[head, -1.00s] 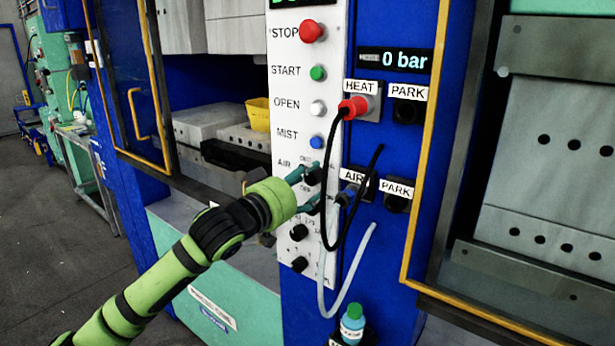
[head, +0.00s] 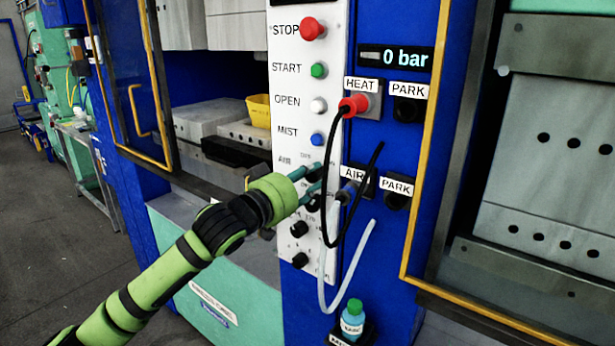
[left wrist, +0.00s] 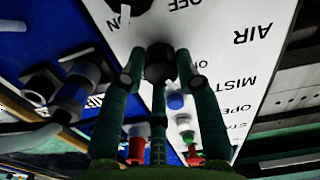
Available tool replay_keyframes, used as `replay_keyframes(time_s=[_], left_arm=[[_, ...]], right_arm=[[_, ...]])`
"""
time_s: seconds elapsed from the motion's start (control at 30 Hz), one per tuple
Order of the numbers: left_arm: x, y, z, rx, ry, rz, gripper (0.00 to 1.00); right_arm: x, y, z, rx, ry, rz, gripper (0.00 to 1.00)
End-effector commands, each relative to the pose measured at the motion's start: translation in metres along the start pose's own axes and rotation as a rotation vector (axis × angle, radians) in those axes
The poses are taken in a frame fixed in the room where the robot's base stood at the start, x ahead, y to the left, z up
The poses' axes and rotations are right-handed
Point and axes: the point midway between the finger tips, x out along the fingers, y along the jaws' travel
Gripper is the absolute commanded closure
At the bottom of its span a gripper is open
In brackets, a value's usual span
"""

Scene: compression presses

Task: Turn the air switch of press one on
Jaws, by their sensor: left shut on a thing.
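The white control panel (head: 286,112) of the press stands in the middle of the head view. Its AIR row has a black rotary switch, the air switch (left wrist: 159,73), which shows between my fingertips in the left wrist view. My left gripper (head: 314,179) reaches in from the lower left and is shut on this switch. Its green fingers (left wrist: 160,75) sit on either side of the knob. The fingers partly cover the switch and its lettering in the head view, so I cannot tell its setting. My right gripper is not in view.
Right of the panel, a black cable hangs from the red HEAT plug (head: 354,105). A clear hose (head: 350,268) hangs from the AIR plug (head: 347,194). The pressure display (head: 400,58) reads 0 bar. More black knobs (head: 299,229) sit below; a bottle (head: 353,318) stands low down.

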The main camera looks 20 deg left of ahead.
Motion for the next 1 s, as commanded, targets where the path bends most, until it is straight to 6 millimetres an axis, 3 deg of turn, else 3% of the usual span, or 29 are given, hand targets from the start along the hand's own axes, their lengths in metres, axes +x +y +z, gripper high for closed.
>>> replay_keyframes(time_s=[1.0], left_arm=[[0.000, -0.005, 0.007, 0.838, -0.024, 0.002, 1.00]], right_arm=[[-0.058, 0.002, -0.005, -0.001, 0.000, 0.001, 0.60]])
